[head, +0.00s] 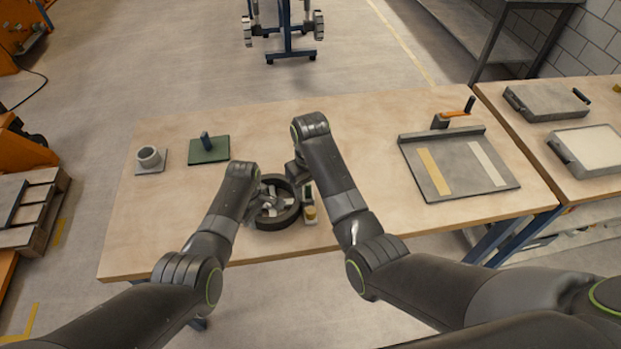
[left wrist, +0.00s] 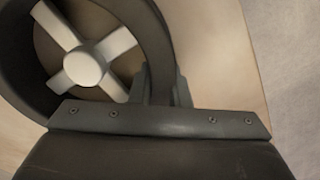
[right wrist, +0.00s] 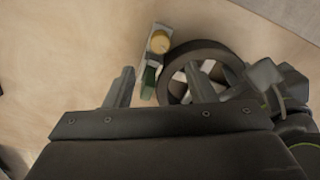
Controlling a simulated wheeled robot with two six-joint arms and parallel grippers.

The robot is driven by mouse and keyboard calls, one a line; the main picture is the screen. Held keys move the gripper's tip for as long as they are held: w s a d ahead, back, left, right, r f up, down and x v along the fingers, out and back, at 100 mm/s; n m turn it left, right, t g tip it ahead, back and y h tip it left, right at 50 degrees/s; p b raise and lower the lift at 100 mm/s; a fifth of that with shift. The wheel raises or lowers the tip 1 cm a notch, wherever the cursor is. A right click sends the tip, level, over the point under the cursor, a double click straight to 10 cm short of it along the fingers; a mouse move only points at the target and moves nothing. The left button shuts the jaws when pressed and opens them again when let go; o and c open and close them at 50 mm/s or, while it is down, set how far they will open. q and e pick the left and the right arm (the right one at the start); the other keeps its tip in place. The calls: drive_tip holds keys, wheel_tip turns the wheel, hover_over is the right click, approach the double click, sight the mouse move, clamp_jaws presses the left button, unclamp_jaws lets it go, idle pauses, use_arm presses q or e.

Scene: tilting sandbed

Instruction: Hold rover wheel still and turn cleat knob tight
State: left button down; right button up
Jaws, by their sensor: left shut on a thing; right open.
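The rover wheel (head: 278,223), a dark ring with pale spokes and hub, lies flat near the table's front middle. My left gripper (left wrist: 165,88) is shut on its rim; one finger shows on each side of the rim (left wrist: 155,40) in the left wrist view. A small pale cleat block with a green part (right wrist: 148,78) and a round yellow knob (right wrist: 159,42) is against or close beside the wheel's outer rim. The knob (head: 310,212) also shows in the head view. My right gripper (right wrist: 162,85) is open above the cleat, with the green part appearing between its fingers.
A grey cup on a plate (head: 149,158) and a green plate with a dark handle (head: 209,150) stand at the table's left. A grey tray (head: 450,188) with two strips and an orange-handled crank (head: 457,114) is at the right. The table's (head: 170,225) front left is bare.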

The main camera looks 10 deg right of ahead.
drive_tip(key=shift+r, duration=1.7)
use_arm(q)
drive_tip(key=c, duration=1.3)
unclamp_jaws()
